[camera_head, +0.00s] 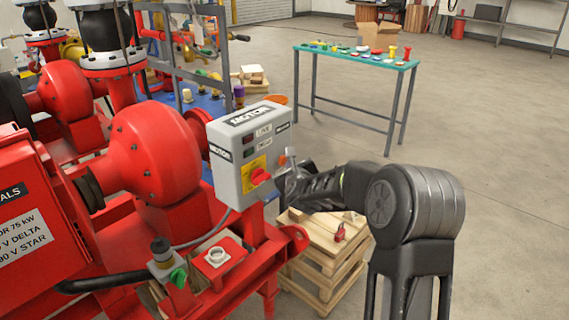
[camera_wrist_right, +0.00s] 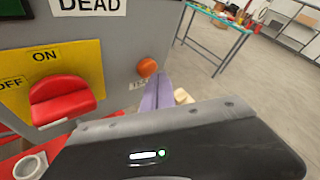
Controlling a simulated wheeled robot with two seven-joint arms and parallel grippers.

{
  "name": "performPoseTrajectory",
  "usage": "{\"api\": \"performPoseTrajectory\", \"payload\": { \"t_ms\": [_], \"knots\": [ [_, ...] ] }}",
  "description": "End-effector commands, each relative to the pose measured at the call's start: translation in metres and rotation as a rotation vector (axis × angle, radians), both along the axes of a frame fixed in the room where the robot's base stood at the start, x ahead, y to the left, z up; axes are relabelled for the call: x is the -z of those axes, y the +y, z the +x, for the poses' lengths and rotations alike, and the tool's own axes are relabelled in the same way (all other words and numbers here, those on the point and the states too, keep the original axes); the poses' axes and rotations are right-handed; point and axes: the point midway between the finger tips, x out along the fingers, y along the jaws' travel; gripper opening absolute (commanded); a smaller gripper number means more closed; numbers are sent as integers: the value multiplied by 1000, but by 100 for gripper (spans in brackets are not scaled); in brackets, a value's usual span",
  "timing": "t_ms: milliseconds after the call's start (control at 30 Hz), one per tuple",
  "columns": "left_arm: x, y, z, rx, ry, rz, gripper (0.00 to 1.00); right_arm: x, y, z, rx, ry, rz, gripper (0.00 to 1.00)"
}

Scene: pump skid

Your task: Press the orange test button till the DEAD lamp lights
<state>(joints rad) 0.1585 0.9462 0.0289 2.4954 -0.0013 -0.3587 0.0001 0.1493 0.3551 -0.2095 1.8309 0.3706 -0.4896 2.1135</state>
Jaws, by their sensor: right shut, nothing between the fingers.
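The grey MOTOR box (camera_head: 228,170) stands on the red skid. The orange test button (camera_wrist_right: 147,68) is on its face in the right wrist view, right of the yellow plate with the red ON/OFF handle (camera_wrist_right: 62,100). My right gripper (camera_wrist_right: 158,90) is shut and empty, its fingertips just below the button; I cannot tell whether they touch it. In the head view this gripper (camera_head: 287,178) is at the box's right side. The DEAD label (camera_head: 264,145) has a small dark lamp beside it, which looks unlit. My left gripper is not in view.
A red pump (camera_head: 150,150) and a red terminal box (camera_head: 35,225) fill the left. A wooden pallet stack (camera_head: 325,250) stands below my right arm. A teal-topped table (camera_head: 355,57) with small parts stands behind. The floor at right is clear.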

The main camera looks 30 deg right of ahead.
Motion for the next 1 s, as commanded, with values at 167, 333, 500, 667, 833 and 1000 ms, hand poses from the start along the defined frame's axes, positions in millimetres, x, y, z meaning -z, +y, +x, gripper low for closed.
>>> {"api": "performPoseTrajectory", "payload": {
  "t_ms": [167, 333, 500, 667, 833, 1000],
  "knots": [
    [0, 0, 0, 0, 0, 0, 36, 0, 0, 0, 0, 0, 0, 0],
    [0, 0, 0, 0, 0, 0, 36, 0, 0, 0, 0, 0, 0, 0],
    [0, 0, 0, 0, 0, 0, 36, 0, 1, 2, 0, 0, -1, 0],
    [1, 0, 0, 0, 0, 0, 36, 0, 1, 4, 0, 0, -1, 0],
    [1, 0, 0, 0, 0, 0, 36, 0, 2, 6, 0, 0, -1, 0],
    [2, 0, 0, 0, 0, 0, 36, 0, 3, 8, -1, 1, 0, 0]
  ]
}}
